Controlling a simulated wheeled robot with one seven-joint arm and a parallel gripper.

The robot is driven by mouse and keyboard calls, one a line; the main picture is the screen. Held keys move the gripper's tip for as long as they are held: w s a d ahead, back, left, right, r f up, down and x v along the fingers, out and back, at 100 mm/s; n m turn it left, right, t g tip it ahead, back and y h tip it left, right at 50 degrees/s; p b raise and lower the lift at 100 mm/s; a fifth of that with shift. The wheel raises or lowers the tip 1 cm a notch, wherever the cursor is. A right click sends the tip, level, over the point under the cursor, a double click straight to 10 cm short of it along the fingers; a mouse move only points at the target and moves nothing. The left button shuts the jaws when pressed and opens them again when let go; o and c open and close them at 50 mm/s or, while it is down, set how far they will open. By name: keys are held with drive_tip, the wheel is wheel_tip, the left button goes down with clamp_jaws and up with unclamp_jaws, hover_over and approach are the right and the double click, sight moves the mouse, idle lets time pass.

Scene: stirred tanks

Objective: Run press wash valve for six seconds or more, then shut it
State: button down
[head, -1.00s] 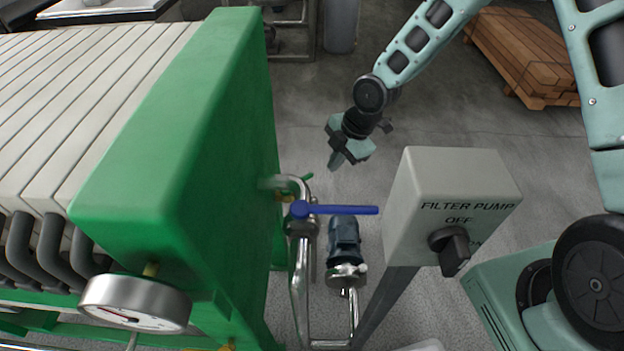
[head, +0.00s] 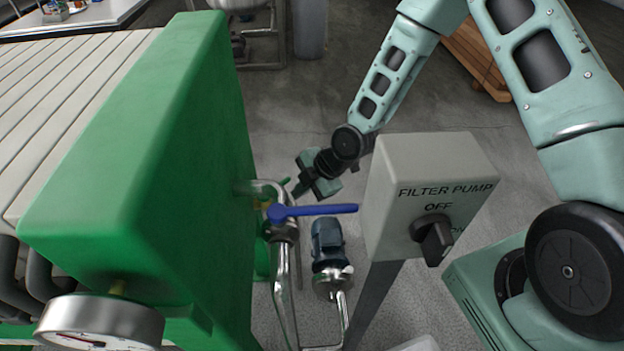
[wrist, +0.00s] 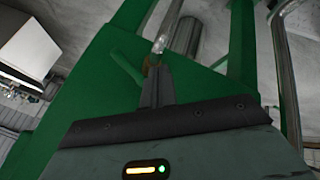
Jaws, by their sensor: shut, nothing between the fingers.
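A valve with a blue lever (head: 312,210) sits on the steel pipe beside the green press end plate (head: 150,190). The lever points right, across the pipe. A small green handle (head: 285,183) shows just behind it; a green lever also shows in the wrist view (wrist: 126,68). No label shows which is the press wash valve. My gripper (head: 298,192) is shut and empty, behind the blue lever and close to the green handle. In the wrist view its fingertips (wrist: 156,72) are right of the green lever; I cannot tell if they touch.
The grey FILTER PUMP box (head: 430,190) stands right of the valve, its black knob (head: 432,238) below OFF. A blue pump motor (head: 327,235) is below the valve. A pressure gauge (head: 100,322) is at the lower left. Open floor lies behind my gripper.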

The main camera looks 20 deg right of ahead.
sight(288, 178)
drive_tip(key=shift+w+a+f, duration=0.1)
drive_tip(key=shift+w+a, duration=0.15)
drive_tip(key=shift+w, duration=0.35)
drive_tip(key=shift+w+a+f, duration=0.15)
drive_tip(key=shift+w+a, duration=0.15)
drive_tip(key=shift+w, duration=0.3)
drive_tip(key=shift+w+a+f, duration=0.1)
drive_tip(key=shift+w+a, duration=0.15)
drive_tip(key=shift+w, duration=0.35)
drive_tip(key=shift+w+n+p, duration=0.3)
drive_tip(key=shift+n, duration=0.1)
drive_tip(key=shift+w+n+g+y, duration=0.3)
drive_tip(key=shift+w+n+g, duration=0.4)
drive_tip(key=shift+n, duration=0.3)
drive_tip(key=n, duration=0.1)
drive_tip(key=w+n+g, duration=0.1)
drive_tip(key=shift+w+a+f+n+g+b, duration=0.15)
drive_tip(key=shift+w+a+n+g+b, duration=0.1)
drive_tip(key=shift+a+n+g+b, duration=0.1)
drive_tip(key=w+n+g+b, duration=0.1)
drive_tip(key=b, duration=0.1)
drive_tip(key=w+a+n+g+b, duration=0.1)
drive_tip(key=n, duration=0.1)
drive_tip(key=shift+a+n+b, duration=0.25)
drive_tip(key=shift+b, duration=0.1)
drive_tip(key=shift+w+a, duration=0.15)
drive_tip(key=shift+r, duration=0.2)
